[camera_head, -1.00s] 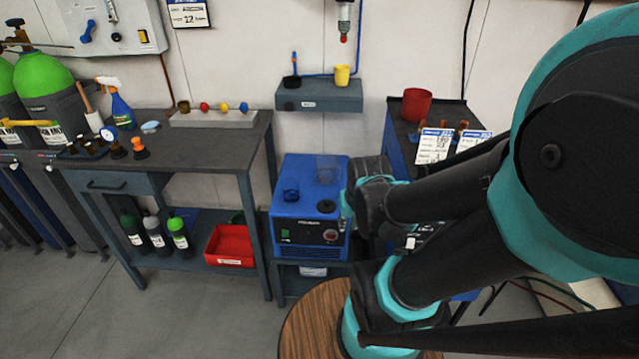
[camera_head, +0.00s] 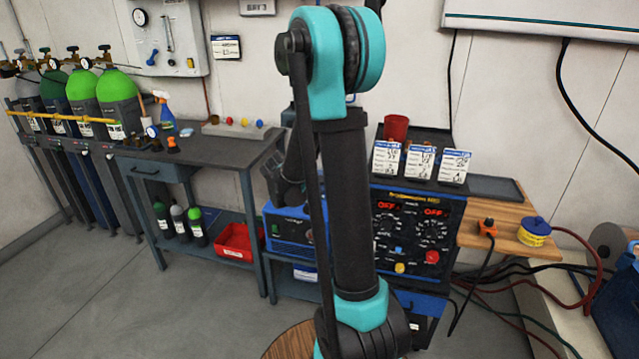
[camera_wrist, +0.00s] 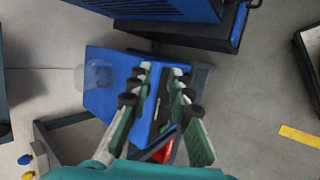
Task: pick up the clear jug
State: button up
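The clear jug (camera_wrist: 98,75) shows in the wrist view as a faint see-through shape at the left end of the blue machine's top. In the head view my arm hides it. My gripper (camera_wrist: 162,72) is over the blue machine (camera_wrist: 118,98), to the right of the jug in the wrist view. Its two fingers are apart with nothing between them, and it does not touch the jug in the picture. In the head view the blue machine (camera_head: 283,226) is partly behind my arm.
A grey workbench (camera_head: 226,158) stands left of the machine, with a red bin (camera_head: 238,243) on its lower shelf. A welding power unit (camera_head: 415,235) with labels and a red cup (camera_head: 396,128) on top stands to the right. Open floor (camera_head: 150,305) lies in front.

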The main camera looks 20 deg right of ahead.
jog(key=w+d+f+n+h, duration=0.1)
jog(key=w+f+n+h, duration=0.25)
jog(key=w, duration=0.45)
jog(key=w+f+n+h, duration=0.2)
jog(key=w+n, duration=0.2)
jog(key=w, duration=0.4)
jog(key=w+f+n+h, duration=0.1)
jog(key=f, duration=0.1)
jog(key=w+a+f+n+t+h, duration=0.1)
jog(key=w+f+n, duration=0.1)
jog(key=f, duration=0.1)
jog(key=w+a+f+n+t+h, duration=0.1)
jog(key=w+f+h, duration=0.1)
jog(key=shift+a+f+n, duration=0.1)
jog(key=shift+f+n, duration=0.2)
jog(key=shift+n, duration=0.05)
jog(key=x, duration=1.2)
jog(key=shift+w, duration=0.1)
jog(key=shift+r+x, duration=0.15)
jog(key=shift+x, duration=1.15)
jog(key=shift+r+x, duration=0.15)
jog(key=shift+x, duration=1.15)
grip_shut()
